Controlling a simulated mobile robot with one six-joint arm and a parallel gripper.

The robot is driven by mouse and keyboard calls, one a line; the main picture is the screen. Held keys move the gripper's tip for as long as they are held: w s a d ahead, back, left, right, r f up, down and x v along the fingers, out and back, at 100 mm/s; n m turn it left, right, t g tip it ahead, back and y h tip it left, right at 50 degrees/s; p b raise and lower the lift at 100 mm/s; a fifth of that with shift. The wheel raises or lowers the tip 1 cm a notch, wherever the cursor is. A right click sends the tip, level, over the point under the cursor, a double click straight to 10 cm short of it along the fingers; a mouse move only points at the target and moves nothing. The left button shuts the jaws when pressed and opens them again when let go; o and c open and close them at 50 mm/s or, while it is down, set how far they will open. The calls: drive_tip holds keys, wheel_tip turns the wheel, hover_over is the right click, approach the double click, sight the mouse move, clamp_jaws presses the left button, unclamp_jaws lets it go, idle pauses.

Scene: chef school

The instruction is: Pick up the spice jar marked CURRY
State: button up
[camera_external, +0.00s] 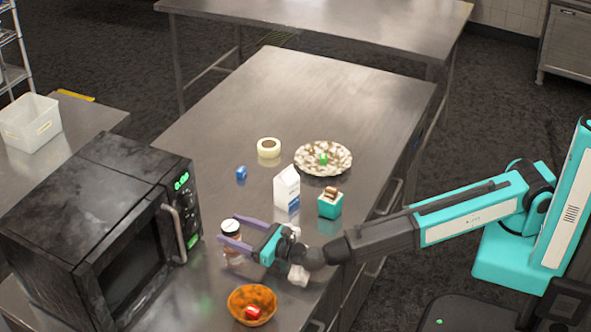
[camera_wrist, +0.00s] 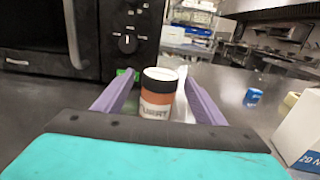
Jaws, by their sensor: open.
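The spice jar (camera_external: 231,245) stands upright on the steel table in front of the microwave. It has a black and white lid, reddish-brown contents and a pale label. In the wrist view my gripper (camera_wrist: 155,92) shows a finger on each side, and I cannot tell whether either touches the jar.
A black microwave (camera_external: 130,235) stands close behind the jar. An orange bowl (camera_external: 240,293) is nearby at the front. The table's far end is clear.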

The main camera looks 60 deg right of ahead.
drive_tip(key=shift+w, duration=0.25)
drive_tip(key=shift+w+p, duration=0.75)
drive_tip(key=shift+w, duration=1.6)
drive_tip(key=c, duration=1.2)
